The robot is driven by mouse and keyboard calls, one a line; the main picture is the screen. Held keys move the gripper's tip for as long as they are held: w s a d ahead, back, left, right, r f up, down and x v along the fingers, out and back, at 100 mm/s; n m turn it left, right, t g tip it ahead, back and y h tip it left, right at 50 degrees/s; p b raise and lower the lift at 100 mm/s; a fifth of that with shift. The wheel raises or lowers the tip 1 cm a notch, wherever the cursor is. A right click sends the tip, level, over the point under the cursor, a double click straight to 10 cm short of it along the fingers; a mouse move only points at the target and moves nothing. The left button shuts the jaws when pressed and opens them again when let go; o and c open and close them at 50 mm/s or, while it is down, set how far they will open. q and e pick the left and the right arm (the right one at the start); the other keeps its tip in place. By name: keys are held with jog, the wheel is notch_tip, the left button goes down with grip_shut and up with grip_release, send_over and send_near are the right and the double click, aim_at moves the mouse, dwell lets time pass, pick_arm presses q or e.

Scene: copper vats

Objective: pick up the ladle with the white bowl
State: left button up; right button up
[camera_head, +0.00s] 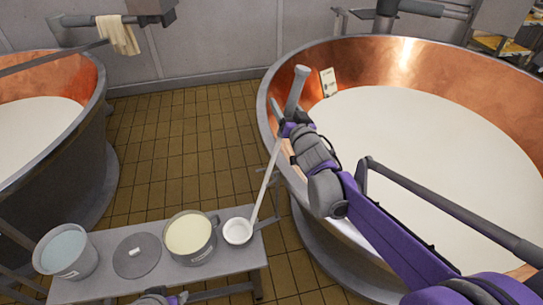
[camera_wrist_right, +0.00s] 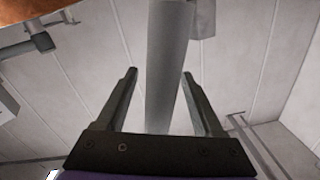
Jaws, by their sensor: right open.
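The ladle has a white bowl (camera_head: 238,231) at the right end of the grey bench. Its thin pale shaft (camera_head: 265,184) leans up and right to a thick grey grip (camera_head: 296,92) by the rim of the large copper vat. My right gripper (camera_head: 287,130) is at the lower end of this grip. In the right wrist view the grey grip (camera_wrist_right: 168,65) shows between the two spread fingers (camera_wrist_right: 160,85), with gaps on both sides. Whether the ladle's bowl rests on the bench is hard to tell. At the bottom edge, part of my left gripper (camera_head: 165,298) shows, its jaws unclear.
The bench (camera_head: 90,290) also holds a bucket of bluish liquid (camera_head: 66,251), a round grey lid (camera_head: 137,256) and a pot of cream-coloured liquid (camera_head: 190,236). The large copper vat (camera_head: 440,62) of white liquid lies under my right arm. Another vat (camera_head: 80,90) stands left. Tiled floor is clear between them.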

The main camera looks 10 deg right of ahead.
grip_shut()
jog(key=shift+r, duration=0.1)
dwell(0.4)
notch_tip(320, 180, up, 17)
jog(key=p, duration=0.3)
jog(key=shift+p, duration=0.3)
dwell(0.4)
